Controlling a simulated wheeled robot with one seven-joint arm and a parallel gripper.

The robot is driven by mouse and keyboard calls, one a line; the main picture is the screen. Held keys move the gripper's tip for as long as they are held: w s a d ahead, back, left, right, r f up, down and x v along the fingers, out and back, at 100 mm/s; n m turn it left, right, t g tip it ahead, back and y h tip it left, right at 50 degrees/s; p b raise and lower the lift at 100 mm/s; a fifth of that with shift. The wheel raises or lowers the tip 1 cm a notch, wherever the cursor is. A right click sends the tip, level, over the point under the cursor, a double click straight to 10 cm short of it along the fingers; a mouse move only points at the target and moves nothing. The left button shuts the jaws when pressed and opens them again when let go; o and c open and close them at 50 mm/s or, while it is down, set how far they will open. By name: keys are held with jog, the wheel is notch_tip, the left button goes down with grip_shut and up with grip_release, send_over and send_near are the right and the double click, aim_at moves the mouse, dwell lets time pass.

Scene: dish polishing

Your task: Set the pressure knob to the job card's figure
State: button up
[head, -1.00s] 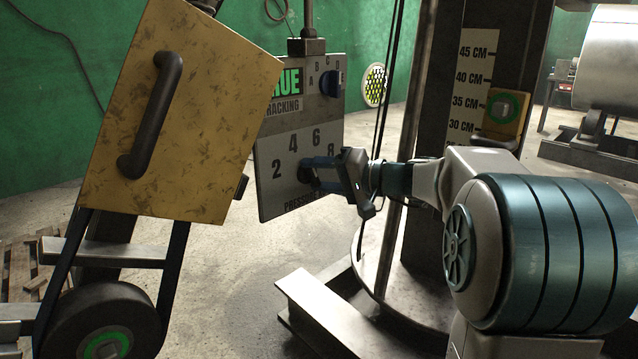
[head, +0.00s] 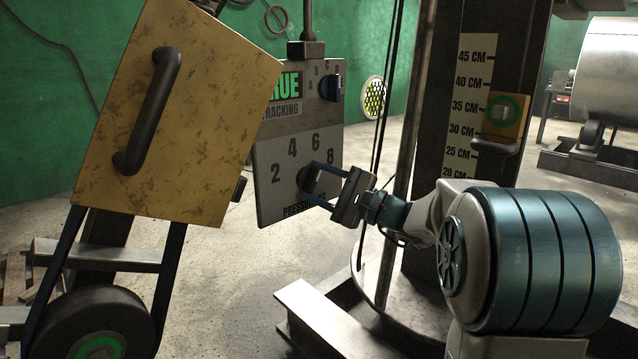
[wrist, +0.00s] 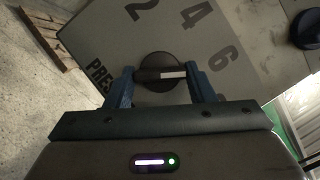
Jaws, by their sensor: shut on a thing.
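The pressure knob (head: 305,179) is a dark round dial low on a grey panel (head: 268,155), ringed by the figures 2, 4, 6 and 8. My gripper (head: 312,183) reaches it from the right, its blue fingers shut on the knob. In the wrist view my gripper (wrist: 160,72) has one finger at each end of the knob's grip bar (wrist: 150,76). A white mark on the knob (wrist: 173,75) points right in that view, to the side of the 6 and 8; the 8 is largely hidden by a finger. I cannot make out a job card.
A yellow box with a handle (head: 205,110) stands close on the left. A column with a centimetre scale (head: 470,110) stands behind my arm.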

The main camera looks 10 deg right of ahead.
jog(key=shift+s+a+f+m+t+h+p, duration=0.1)
jog(key=shift+m+t+h+p, duration=0.15)
jog(key=shift+m+t, duration=0.9)
jog(key=shift+w+f+m+t+h+p, duration=0.1)
jog(key=shift+m+t+h+p, duration=0.2)
jog(key=shift+m, duration=1.7)
jog(key=shift+s+a+m+t+h+p, duration=0.1)
jog(key=shift+m+t+h+p, duration=0.15)
jog(key=shift+m+t, duration=0.85)
jog(key=shift+m+g, duration=0.35)
jog(key=shift+m, duration=0.3)
jog(key=o, duration=1)
jog(key=shift+d, duration=0.1)
jog(key=p+v, duration=0.1)
jog(key=v, duration=1.2)
jog(key=shift+s+d+f, duration=0.15)
jog(key=shift+s+d, duration=0.1)
jog(key=shift+s, duration=0.05)
